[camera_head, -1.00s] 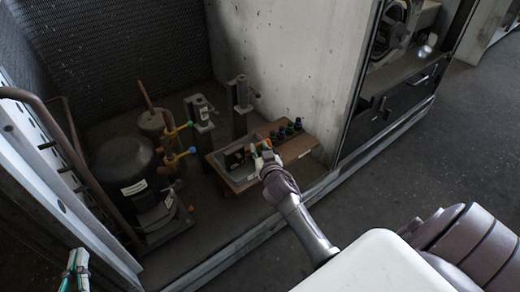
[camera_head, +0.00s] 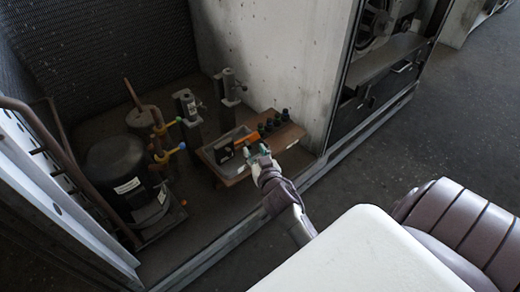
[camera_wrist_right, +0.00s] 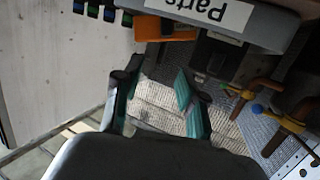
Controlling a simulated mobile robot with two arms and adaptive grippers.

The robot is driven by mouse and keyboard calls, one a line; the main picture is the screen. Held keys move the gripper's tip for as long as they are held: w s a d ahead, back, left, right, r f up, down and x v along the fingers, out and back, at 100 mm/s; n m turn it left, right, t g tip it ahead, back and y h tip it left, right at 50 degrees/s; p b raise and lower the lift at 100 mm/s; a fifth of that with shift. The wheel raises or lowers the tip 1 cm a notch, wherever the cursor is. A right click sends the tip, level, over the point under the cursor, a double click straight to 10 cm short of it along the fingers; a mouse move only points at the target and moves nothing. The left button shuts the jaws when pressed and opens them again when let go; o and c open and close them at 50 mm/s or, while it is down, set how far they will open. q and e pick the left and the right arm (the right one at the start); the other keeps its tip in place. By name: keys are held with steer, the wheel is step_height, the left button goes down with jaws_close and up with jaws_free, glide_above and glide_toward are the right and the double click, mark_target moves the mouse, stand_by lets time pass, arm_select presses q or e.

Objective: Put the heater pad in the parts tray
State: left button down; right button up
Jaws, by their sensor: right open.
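The heater pad seems to be the flat orange piece (camera_head: 247,139) at the right end of the grey parts tray (camera_head: 232,171). In the right wrist view the orange pad (camera_wrist_right: 165,28) shows beyond the tray wall (camera_wrist_right: 262,28) labelled "Parts", which appears upside down. It seems to lie inside the tray; how it rests is partly hidden. My right gripper (camera_head: 261,156) is at the tray's near right side. In the wrist view its two teal-padded fingers (camera_wrist_right: 158,97) are apart with nothing between them, clear of the pad. My left gripper is out of view.
A black block (camera_head: 225,152) sits in the tray. Several dark-topped parts (camera_head: 274,121) stand on the wooden board (camera_head: 290,137) to the right. Two dark posts (camera_head: 188,108) stand behind. A black compressor (camera_head: 118,172) with copper pipes is at left. A concrete wall (camera_head: 270,55) rises behind.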

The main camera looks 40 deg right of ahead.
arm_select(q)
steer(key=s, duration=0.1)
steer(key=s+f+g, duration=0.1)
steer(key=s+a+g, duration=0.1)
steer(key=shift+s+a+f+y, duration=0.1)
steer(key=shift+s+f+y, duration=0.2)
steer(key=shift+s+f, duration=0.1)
arm_select(e)
steer(key=s+a+n+g+y, duration=0.2)
steer(key=s+a, duration=0.5)
steer(key=s, duration=0.4)
steer(key=s+a+n+g+y, duration=0.3)
steer(key=s+a+g, duration=0.3)
steer(key=s, duration=0.5)
steer(key=shift+a+r+n+g+y, duration=0.3)
steer(key=shift+a+r+n, duration=0.1)
steer(key=shift+a, duration=0.7)
steer(key=shift+w, duration=0.1)
arm_select(q)
steer(key=shift+p, duration=0.3)
